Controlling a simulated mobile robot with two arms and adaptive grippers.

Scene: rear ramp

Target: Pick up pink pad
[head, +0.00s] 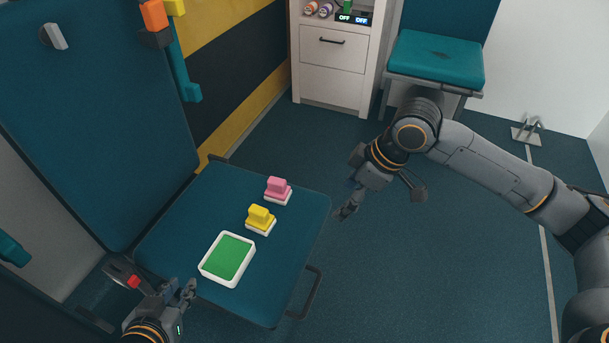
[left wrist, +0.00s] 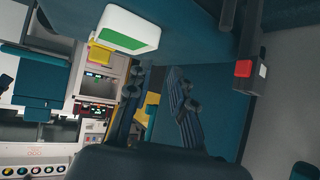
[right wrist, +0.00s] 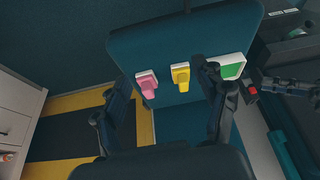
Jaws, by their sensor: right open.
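The pink pad (head: 278,187) is a pink block on a white base, on the far right part of a teal seat (head: 185,225). It also shows in the right wrist view (right wrist: 147,85), between the finger directions. A similar yellow pad (head: 260,217) and a white tray with a green inside (head: 228,258) sit nearer on the seat. My right gripper (head: 345,211) is open and empty, off the seat's right edge, apart from the pink pad. My left gripper (head: 189,290) is at the seat's near left edge, close to the tray, its fingers apart and empty.
A white drawer cabinet (head: 331,67) and a teal chair (head: 436,58) stand at the back. A metal handle (head: 309,295) sticks out at the seat's right side. A tall teal backrest (head: 100,120) rises on the left. Floor right of the seat is clear.

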